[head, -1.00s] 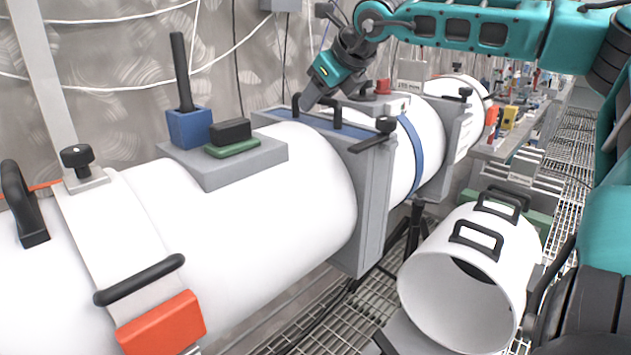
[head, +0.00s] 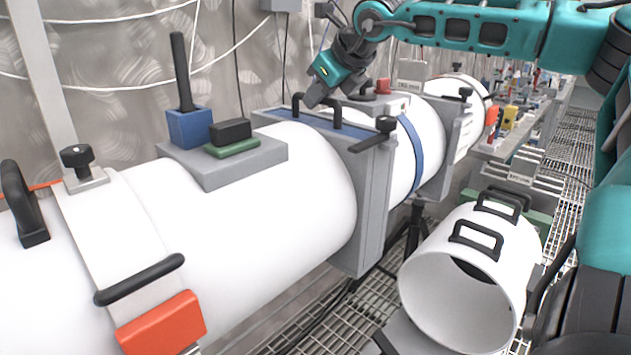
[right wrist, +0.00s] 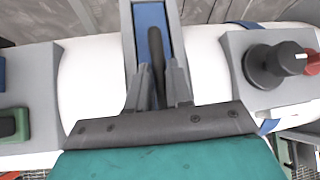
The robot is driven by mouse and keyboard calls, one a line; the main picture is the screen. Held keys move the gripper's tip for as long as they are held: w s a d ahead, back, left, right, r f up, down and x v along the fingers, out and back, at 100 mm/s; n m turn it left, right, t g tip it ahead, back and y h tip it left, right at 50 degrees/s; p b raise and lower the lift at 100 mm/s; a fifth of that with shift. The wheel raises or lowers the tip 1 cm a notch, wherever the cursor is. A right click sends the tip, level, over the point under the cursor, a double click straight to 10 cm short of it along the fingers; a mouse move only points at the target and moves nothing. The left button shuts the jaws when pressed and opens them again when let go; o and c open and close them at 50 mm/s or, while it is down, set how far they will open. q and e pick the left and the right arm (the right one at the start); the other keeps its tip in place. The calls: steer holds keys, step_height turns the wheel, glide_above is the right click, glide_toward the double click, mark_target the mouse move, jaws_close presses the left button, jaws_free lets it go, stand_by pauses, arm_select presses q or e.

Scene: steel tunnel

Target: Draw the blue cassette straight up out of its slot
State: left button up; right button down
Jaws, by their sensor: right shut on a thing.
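The blue cassette (head: 280,115) sits in the slot of the grey collar (head: 372,200) around the white pipe. Its blue top edge shows nearly level with the collar's top. A black bar handle (head: 338,114) stands on it. My right gripper (head: 315,101) is at the middle of this handle, above the collar. In the right wrist view the blue strip (right wrist: 151,16) lies between grey slot walls, and my right gripper (right wrist: 159,75) is shut on the black handle (right wrist: 156,45). The cassette's lower part is hidden in the collar. My left gripper is not in view.
A grey block (head: 240,163) with a blue block (head: 189,128) and a green-based black part (head: 231,137) stands on the near pipe. A loose white pipe section (head: 480,250) lies at lower right.

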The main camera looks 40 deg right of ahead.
steer(key=shift+r+p, duration=2.3)
steer(key=shift+r, duration=1.35)
steer(key=shift+r, duration=0.1)
step_height(320, 180, up, 7)
steer(key=p, duration=0.4)
